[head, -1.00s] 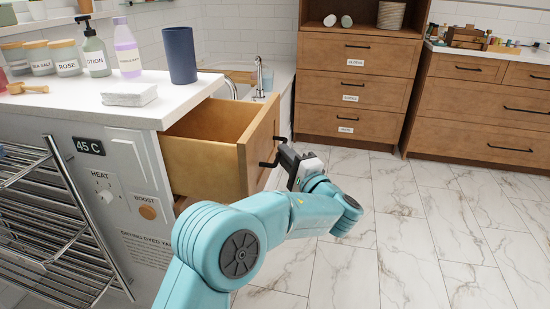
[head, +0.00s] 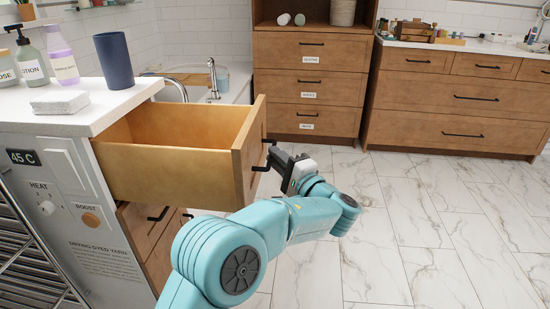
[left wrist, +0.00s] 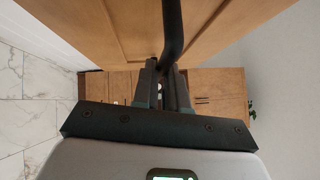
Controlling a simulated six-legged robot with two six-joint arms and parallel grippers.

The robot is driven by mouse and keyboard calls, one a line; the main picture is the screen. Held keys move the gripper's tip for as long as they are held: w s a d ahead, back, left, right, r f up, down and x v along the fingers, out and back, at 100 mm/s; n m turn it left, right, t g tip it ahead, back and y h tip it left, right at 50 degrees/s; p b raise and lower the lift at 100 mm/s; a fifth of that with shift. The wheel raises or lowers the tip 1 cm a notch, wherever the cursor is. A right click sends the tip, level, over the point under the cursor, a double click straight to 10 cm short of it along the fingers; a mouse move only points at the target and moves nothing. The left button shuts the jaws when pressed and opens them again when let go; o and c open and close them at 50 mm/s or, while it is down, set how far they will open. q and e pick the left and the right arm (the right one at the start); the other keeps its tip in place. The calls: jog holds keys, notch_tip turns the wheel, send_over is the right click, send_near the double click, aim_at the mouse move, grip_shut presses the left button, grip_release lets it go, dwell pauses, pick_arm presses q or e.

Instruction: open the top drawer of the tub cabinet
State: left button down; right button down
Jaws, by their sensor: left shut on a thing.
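The top drawer (head: 170,172) of the tub cabinet is pulled well out, and its inside, as far as I see it, is empty. Its black bar handle (head: 262,168) is on the drawer front. My left gripper (head: 274,160) is shut on this handle. In the left wrist view the handle (left wrist: 173,35) runs down between the two fingers (left wrist: 168,82), in front of the wooden drawer face (left wrist: 110,35). The tub cabinet's white top (head: 115,108) is above the drawer, and lower drawers (head: 150,235) show shut beneath it. My right gripper is not in view.
A blue cup (head: 114,60), a white block (head: 60,101) and bottles (head: 61,55) stand on the cabinet top. A tap (head: 212,80) and tub are behind. Wooden drawer units (head: 310,85) (head: 460,100) line the back. The marble floor (head: 430,230) at right is clear.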

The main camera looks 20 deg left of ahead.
pick_arm(q)
jog(key=shift+r, duration=0.25)
jog(key=shift+a, duration=0.1)
jog(key=c, duration=1.2)
grip_release()
jog(key=shift+f, duration=0.1)
jog(key=shift+o, duration=0.2)
jog(key=p+v, duration=0.3)
jog(key=v, duration=1.3)
jog(key=shift+s, duration=0.1)
